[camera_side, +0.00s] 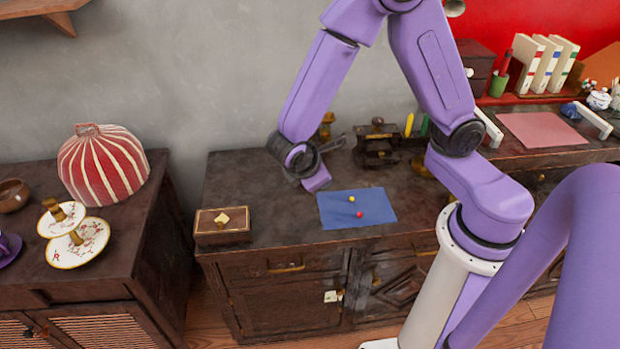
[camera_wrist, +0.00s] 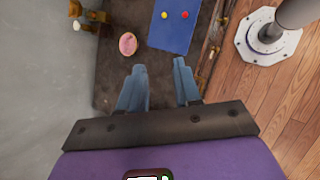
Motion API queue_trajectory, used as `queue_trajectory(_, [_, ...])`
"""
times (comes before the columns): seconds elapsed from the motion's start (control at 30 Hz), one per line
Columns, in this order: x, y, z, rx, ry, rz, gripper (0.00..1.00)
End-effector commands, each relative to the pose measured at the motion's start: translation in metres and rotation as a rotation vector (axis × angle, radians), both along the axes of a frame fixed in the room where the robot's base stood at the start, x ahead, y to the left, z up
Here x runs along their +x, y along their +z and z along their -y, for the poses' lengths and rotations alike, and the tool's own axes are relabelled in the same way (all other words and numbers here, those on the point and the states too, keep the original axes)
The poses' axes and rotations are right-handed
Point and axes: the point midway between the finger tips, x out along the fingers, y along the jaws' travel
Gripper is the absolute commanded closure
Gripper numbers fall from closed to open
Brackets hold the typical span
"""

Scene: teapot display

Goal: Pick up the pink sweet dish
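The pink sweet dish (camera_wrist: 128,44) is a small oval on the dark cabinet top in the wrist view. It lies just left of the blue mat and beyond my left finger. I cannot make it out in the side view, where my arm's end may hide it. My gripper (camera_wrist: 158,67) is open, with two bluish fingers spread apart and nothing seen between them. The dish is outside the gap between the fingers, ahead and to the left, and not touching them. In the side view my wrist is low over the middle cabinet, and the fingers are hard to make out.
The blue mat (camera_side: 340,216) bears a yellow ball (camera_side: 351,199) and a red ball (camera_side: 359,214). A brown box (camera_side: 222,233) stands at the cabinet's left end. A dark wooden stand (camera_side: 376,143) with small items is at the back. The cabinet's front middle is clear.

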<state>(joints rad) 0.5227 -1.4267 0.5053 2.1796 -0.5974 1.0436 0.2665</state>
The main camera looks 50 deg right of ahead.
Motion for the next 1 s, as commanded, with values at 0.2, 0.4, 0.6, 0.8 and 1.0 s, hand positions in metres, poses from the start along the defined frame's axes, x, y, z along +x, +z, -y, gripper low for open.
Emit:
queue_trajectory(0.2, [0.043,-0.046,0.010,-0.202,0.046,0.005,0.67])
queue_trajectory(0.4, [0.072,-0.092,0.022,-0.357,0.113,0.004,0.67])
queue_trajectory(0.6, [0.089,-0.141,0.038,-0.475,0.194,-0.006,0.67])
queue_trajectory(0.8, [0.094,-0.173,0.049,-0.533,0.251,-0.013,0.67])
queue_trajectory(1.0, [0.097,-0.183,0.060,-0.544,0.264,-0.015,0.67])
